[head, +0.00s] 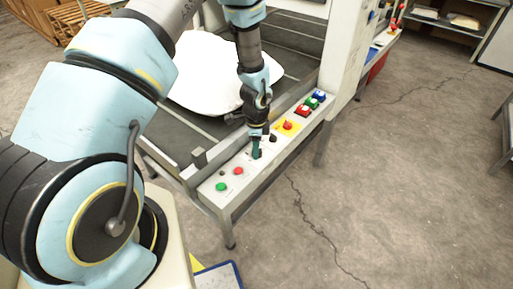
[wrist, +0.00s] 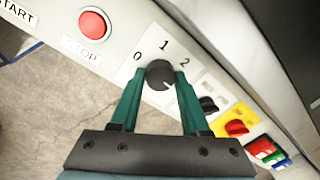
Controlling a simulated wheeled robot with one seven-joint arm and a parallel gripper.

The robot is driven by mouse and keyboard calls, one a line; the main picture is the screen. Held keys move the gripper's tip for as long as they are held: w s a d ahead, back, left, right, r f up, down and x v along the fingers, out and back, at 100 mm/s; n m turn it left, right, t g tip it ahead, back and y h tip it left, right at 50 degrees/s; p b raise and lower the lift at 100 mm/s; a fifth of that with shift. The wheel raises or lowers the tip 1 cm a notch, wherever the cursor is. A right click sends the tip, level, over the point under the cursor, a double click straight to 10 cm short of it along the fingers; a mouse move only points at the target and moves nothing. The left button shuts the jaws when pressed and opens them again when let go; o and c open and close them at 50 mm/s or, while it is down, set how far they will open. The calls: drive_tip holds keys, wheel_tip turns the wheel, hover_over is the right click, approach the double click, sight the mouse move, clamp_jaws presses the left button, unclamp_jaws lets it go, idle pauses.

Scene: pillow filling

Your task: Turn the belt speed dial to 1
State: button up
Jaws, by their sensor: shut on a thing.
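The black round dial (wrist: 159,74) sits on a white plate printed 0, 1 and 2, in the wrist view. The 0 is at its upper left, the 1 above it and the 2 at its upper right. My gripper (wrist: 157,79) has one green finger on each side of the dial and is shut on it. A small pale mark shows at the knob's lower right; I cannot tell the setting for sure. In the head view my gripper (head: 256,153) points down at the control panel (head: 228,200) and hides the dial.
A red STOP button (wrist: 94,25) is left of the dial. A second black knob (wrist: 208,104) and a red knob on yellow (wrist: 237,127) are to the right. Coloured switches (head: 312,103) line the panel's far end. A white pillow (head: 205,72) lies on the belt behind.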

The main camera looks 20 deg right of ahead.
clamp_jaws()
drive_tip(key=n+b, duration=0.3)
drive_tip(key=n, duration=0.2)
drive_tip(key=shift+d+f, duration=0.1)
drive_tip(key=shift+f, duration=0.05)
drive_tip(key=n+b, duration=0.2)
drive_tip(key=n, duration=0.1)
drive_tip(key=shift+n, duration=0.3)
drive_tip(key=n+b, duration=0.1)
drive_tip(key=n, duration=0.2)
drive_tip(key=shift+y, duration=0.3)
drive_tip(key=n+b, duration=0.1)
drive_tip(key=n, duration=0.6)
drive_tip(key=shift+d, duration=0.1)
drive_tip(key=n, duration=0.4)
drive_tip(key=shift+n+g, duration=0.3)
drive_tip(key=shift+n, duration=0.4)
